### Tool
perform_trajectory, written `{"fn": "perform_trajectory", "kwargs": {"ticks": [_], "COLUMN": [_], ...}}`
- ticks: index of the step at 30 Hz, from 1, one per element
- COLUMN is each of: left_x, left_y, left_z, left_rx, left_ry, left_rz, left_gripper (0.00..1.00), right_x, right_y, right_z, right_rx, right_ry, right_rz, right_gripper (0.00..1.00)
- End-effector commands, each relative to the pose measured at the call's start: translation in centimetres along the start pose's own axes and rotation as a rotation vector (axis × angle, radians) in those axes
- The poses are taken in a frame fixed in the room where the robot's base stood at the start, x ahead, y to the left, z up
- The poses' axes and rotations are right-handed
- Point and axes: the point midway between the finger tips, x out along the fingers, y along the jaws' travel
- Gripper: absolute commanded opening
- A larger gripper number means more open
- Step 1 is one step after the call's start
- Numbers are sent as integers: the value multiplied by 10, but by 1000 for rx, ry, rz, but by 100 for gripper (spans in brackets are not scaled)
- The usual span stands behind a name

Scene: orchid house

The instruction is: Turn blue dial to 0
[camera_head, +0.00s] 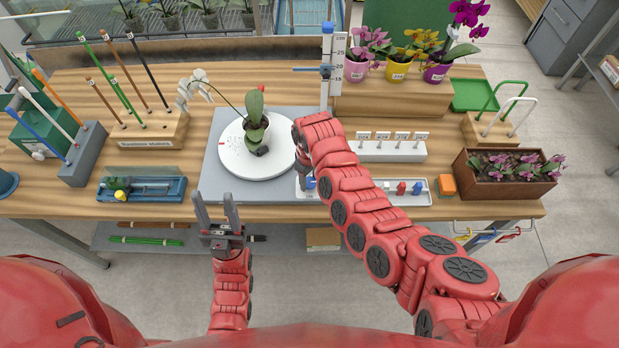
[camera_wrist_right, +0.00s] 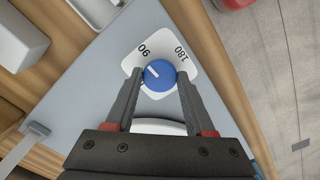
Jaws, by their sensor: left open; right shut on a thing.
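The blue dial (camera_wrist_right: 158,78) sits on a white plate (camera_wrist_right: 134,62) in the right wrist view. The dial's white line points to the upper left, on the side of the 90. My right gripper (camera_wrist_right: 159,74) is shut on the dial, one finger on each side. In the head view a bit of the blue dial (camera_head: 310,183) shows beside my right arm, which hides much of this gripper. My left gripper (camera_head: 214,198) is open and empty in front of the table edge.
A potted orchid (camera_head: 256,128) stands on a white turntable (camera_head: 240,165) left of the dial. A measuring post (camera_head: 328,75) rises behind. A white label block (camera_head: 390,151) and a tray (camera_head: 423,196) with small coloured pieces lie to the right.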

Motion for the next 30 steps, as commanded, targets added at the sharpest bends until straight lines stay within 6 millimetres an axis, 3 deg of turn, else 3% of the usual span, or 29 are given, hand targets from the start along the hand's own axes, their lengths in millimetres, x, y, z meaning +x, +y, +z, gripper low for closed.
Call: {"fn": "perform_trajectory", "kwargs": {"ticks": [17, 30], "left_x": [22, -7], "left_y": [-1, 0], "left_z": [-4, 1], "left_rx": [0, 0], "left_ry": [0, 0], "left_rz": [0, 0], "left_gripper": [50, 50], "right_x": [-2, 4], "right_y": [1, 3], "right_z": [1, 0], "right_rx": [-449, -867], "right_ry": [-3, -4], "right_rz": [0, 4], "right_gripper": [0, 0]}}
